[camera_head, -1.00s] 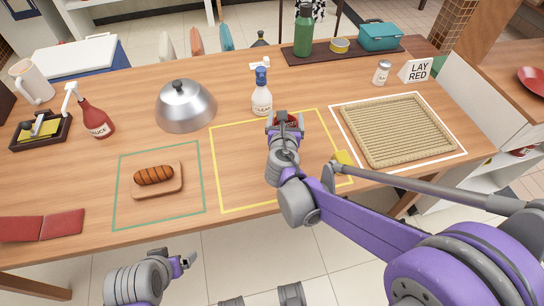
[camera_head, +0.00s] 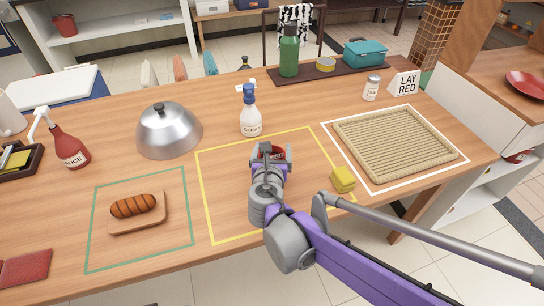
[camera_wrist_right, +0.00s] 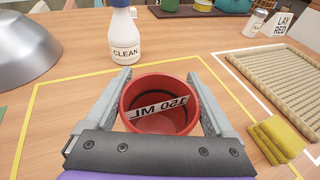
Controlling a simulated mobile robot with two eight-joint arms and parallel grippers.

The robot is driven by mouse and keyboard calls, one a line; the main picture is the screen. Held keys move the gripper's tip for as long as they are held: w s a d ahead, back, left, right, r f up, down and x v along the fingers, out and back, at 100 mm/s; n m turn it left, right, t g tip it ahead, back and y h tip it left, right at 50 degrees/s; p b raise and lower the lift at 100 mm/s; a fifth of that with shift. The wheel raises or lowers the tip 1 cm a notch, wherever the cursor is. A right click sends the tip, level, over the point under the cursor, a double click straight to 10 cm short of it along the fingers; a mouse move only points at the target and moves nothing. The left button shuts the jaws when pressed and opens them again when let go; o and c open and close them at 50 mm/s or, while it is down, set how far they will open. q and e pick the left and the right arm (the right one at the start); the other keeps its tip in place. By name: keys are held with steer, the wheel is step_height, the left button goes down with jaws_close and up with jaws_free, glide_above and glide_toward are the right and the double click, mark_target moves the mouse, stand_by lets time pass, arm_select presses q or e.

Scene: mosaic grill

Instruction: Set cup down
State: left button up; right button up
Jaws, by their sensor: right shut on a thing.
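The red cup (camera_wrist_right: 160,105) is between the fingers of my right gripper (camera_wrist_right: 165,95) in the right wrist view. Its open top faces the camera and printed lettering shows on its inner wall. In the head view the right gripper (camera_head: 271,152) is over the yellow-outlined area (camera_head: 215,205), with only a little of the cup (camera_head: 270,153) showing. The gripper is shut on the cup. Whether the cup's base touches the table is hidden. My left gripper is out of view.
A white spray bottle (camera_head: 250,115) stands just behind the yellow outline. A yellow sponge (camera_head: 343,179) lies at its right edge. A woven tray (camera_head: 395,145) is to the right. A sausage on a board (camera_head: 137,212) and a metal dome (camera_head: 169,133) are to the left.

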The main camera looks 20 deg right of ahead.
steer(key=shift+f, duration=1.05)
steer(key=shift+f+b, duration=0.2)
steer(key=shift+b, duration=0.1)
steer(key=o, duration=1.4)
steer(key=shift+r, duration=0.1)
steer(key=shift+a+r, duration=0.1)
steer(key=shift+r, duration=0.1)
steer(key=p+v, duration=0.3)
steer(key=v, duration=0.9)
